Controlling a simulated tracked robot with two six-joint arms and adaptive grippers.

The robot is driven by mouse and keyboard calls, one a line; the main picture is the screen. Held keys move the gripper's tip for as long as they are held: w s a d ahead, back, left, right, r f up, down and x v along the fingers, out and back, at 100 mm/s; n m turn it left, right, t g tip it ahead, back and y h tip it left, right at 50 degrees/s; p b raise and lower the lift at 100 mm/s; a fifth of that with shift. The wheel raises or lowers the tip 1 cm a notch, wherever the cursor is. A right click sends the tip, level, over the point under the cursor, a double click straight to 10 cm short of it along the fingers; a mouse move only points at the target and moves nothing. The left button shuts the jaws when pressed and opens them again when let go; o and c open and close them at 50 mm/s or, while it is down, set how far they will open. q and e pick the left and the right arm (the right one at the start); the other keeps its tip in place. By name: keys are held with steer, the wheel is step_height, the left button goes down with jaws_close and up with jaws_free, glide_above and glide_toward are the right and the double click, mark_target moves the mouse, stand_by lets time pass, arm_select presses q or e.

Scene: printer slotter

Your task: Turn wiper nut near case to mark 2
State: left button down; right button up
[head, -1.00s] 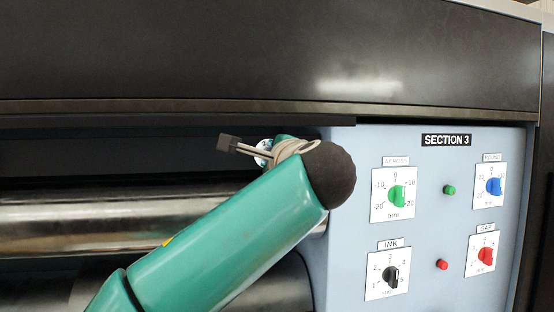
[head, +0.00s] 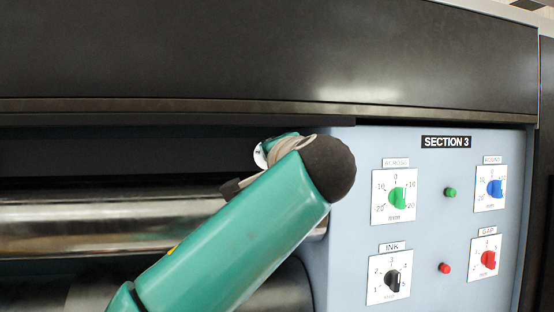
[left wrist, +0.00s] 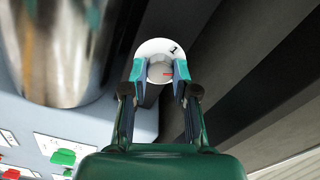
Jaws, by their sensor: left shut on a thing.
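The wiper nut (left wrist: 160,72) is a pale round knob with a red line, in the middle of the left wrist view. A white round dial (left wrist: 158,46) lies around it, with one mark that looks like a 1 or 2 at its upper right. My left gripper (left wrist: 160,70) has its two fingers on either side of the nut and is shut on it. In the head view my left arm hides the nut, and only a sliver of the white dial (head: 260,156) shows beside the wrist. My right gripper is in neither view.
The section 3 panel (head: 350,160) holds a green knob (head: 397,198), a blue knob (head: 495,187), a black ink knob (head: 392,278) and a red knob (head: 488,260). Shiny rollers (head: 90,222) run along the left below the dark case (head: 250,55).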

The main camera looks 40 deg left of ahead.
arm_select(q)
steer(key=shift+a+f, duration=0.1)
steer(key=shift+f, duration=0.05)
stand_by(0.3)
steer(key=c, duration=1.2)
jaws_free()
steer(key=shift+c, duration=0.2)
steer(key=o, duration=0.3)
steer(key=shift+a, duration=0.2)
steer(key=shift+o, duration=0.2)
steer(key=shift+d, duration=0.2)
steer(key=shift+s, duration=0.1)
steer(key=v, duration=1.2)
